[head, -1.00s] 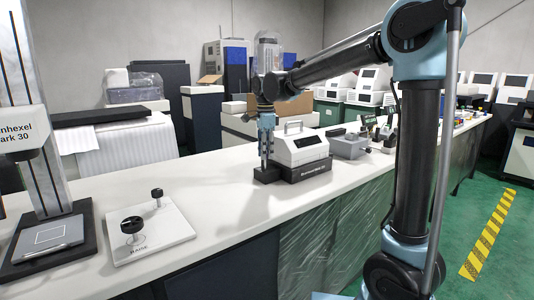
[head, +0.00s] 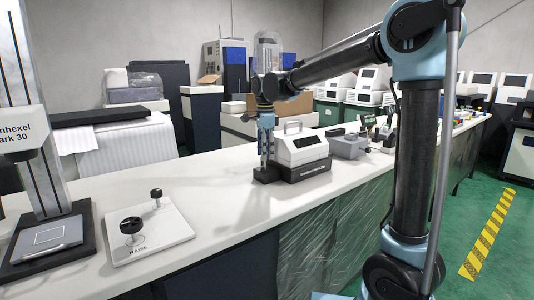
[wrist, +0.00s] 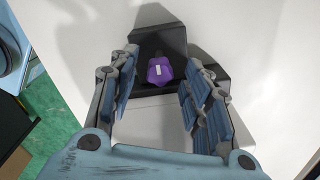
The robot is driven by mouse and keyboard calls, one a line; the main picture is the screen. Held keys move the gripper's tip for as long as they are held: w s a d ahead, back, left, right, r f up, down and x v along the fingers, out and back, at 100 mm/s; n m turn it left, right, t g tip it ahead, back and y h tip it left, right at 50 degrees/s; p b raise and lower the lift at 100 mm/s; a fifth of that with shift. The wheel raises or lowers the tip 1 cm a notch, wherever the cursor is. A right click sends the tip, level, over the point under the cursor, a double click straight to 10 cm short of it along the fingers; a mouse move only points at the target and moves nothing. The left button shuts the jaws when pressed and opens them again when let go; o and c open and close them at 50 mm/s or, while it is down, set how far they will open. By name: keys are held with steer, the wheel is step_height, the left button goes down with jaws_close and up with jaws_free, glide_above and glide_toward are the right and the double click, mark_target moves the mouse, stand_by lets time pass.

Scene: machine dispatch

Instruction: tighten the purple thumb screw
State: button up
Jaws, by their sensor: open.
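The purple thumb screw (wrist: 160,70) shows in the wrist view, seen from above, with a small pale mark on it. It sits on a black block (wrist: 147,43). My gripper (wrist: 162,60) is open, with one finger on each side of the screw and visible gaps between. How far above the screw the fingertips are, I cannot tell. In the head view, my gripper (head: 265,150) points down at the left end of a white machine (head: 301,148) on a black base (head: 305,171). The screw cannot be made out there.
A white plate (head: 175,228) with two black knobs lies on the bench at the left, beside a tall test stand (head: 45,190). A grey box (head: 349,148) stands right of the machine. The white bench top (head: 225,200) is clear between plate and machine.

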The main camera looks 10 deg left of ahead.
steer(key=shift+r, duration=0.1)
step_height(320, 180, up, 12)
stand_by(0.5)
steer(key=shift+w, duration=0.1)
step_height(320, 180, up, 5)
steer(key=n, duration=2.2)
step_height(320, 180, down, 17)
steer(key=shift+a+f, duration=0.1)
jaws_close()
